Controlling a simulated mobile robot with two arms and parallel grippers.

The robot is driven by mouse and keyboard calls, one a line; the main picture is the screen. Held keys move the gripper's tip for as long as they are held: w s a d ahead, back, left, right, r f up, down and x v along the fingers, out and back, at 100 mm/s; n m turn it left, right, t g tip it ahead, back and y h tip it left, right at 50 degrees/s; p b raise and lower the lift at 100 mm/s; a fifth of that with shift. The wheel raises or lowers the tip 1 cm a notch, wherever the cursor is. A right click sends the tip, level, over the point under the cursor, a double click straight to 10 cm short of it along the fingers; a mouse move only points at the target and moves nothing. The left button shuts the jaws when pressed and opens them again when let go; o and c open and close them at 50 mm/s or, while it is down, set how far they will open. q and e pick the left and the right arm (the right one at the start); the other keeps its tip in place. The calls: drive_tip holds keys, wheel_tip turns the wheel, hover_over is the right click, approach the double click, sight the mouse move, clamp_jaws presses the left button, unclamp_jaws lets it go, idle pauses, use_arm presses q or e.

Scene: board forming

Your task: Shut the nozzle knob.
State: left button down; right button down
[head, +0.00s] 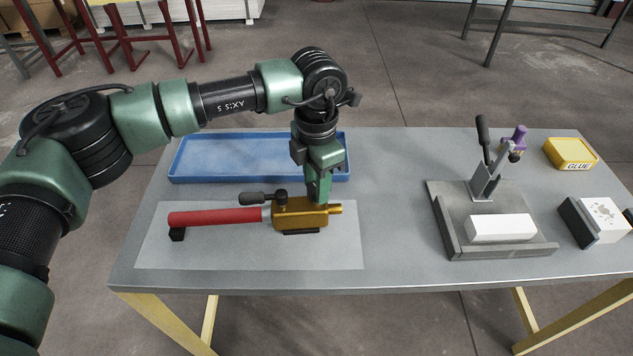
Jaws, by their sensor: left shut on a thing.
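A tool with a long red handle (218,217) and a brass body (298,216) lies on a pale mat (160,256) on the table. A short brass nozzle (336,209) points right from the body. A black lever (254,197) with a round hub sits on top at the left end of the body. My left gripper (319,198) points down onto the body's right end, just behind the nozzle. It is shut on what seems to be the nozzle knob, which its fingers hide. My right gripper is not in view.
A blue tray (177,171) lies behind the tool, partly hidden by my left arm. To the right, a toggle clamp (486,178) stands on a grey fixture (450,222) with a white block (501,228). A yellow glue box (570,153) and a speckled white block (604,219) are further right.

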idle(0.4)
use_arm(q)
drive_tip(key=c, duration=1)
unclamp_jaws()
drive_tip(key=shift+r, duration=0.15)
wheel_tip(320, 180, up, 8)
drive_tip(key=shift+f+b, duration=0.15)
drive_tip(key=shift+b, duration=0.45)
